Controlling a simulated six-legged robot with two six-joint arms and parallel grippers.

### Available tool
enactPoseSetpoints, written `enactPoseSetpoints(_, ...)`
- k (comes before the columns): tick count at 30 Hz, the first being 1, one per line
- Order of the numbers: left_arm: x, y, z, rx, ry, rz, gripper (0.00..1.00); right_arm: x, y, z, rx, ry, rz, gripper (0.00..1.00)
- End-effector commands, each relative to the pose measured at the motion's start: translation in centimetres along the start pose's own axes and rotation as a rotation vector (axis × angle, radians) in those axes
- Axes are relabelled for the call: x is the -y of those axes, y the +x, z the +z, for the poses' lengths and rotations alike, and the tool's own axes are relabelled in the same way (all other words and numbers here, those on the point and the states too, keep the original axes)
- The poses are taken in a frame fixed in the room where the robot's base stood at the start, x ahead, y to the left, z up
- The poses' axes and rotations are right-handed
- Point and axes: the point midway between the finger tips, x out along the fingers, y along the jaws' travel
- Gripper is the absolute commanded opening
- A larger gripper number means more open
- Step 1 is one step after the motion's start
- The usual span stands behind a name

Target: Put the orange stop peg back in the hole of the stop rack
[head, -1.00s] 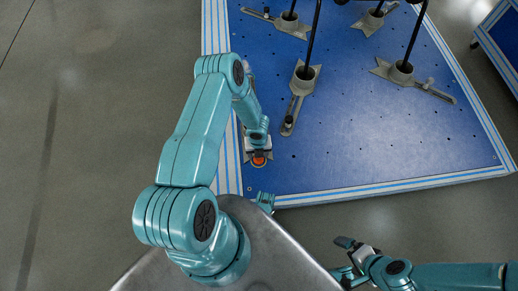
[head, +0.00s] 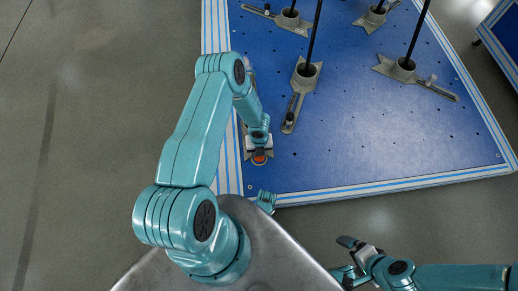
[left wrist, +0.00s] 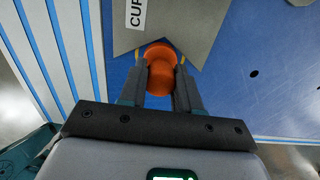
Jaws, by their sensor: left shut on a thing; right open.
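The orange stop peg (left wrist: 161,76) sits between the fingers of my left gripper (left wrist: 162,66), which is shut on it, in the left wrist view. In the head view the peg (head: 259,157) shows as a small orange spot below my left gripper (head: 259,147). A grey plate (left wrist: 170,24) with a partly cut-off label lies right beyond the peg; it looks like part of the stop rack. I cannot tell whether the peg is in a hole, because its lower end is hidden. My right gripper (head: 347,259) is open and empty, off the platform's front edge.
The blue platform (head: 370,150) has small holes and a striped edge. Several grey foot brackets (head: 305,75) with dark chair legs stand on it towards the back. Another blue platform (head: 500,40) is at the far right. The platform's front middle is clear.

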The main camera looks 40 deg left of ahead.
Motion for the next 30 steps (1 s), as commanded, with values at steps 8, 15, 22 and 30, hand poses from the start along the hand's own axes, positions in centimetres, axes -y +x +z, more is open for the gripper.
enactPoseSetpoints(8, 0.0, -1.3, 0.0, 0.001, 0.000, 0.000, 0.06, 0.3, -0.8, 0.0, 0.000, 0.000, 0.000, 1.00)
enactPoseSetpoints(15, 0.0, -2.2, 0.0, 0.000, 0.000, 0.000, 0.06, 0.5, -1.3, 0.0, 0.000, 0.000, 0.000, 1.00)
enactPoseSetpoints(22, 0.0, -3.1, 0.0, 0.000, 0.000, 0.000, 0.06, 0.7, -1.8, 0.0, 0.000, 0.000, 0.000, 1.00)
enactPoseSetpoints(30, 0.0, -3.7, 0.0, 0.000, 0.000, 0.000, 0.06, 0.8, -2.1, 0.0, 0.000, 0.000, 0.000, 1.00)
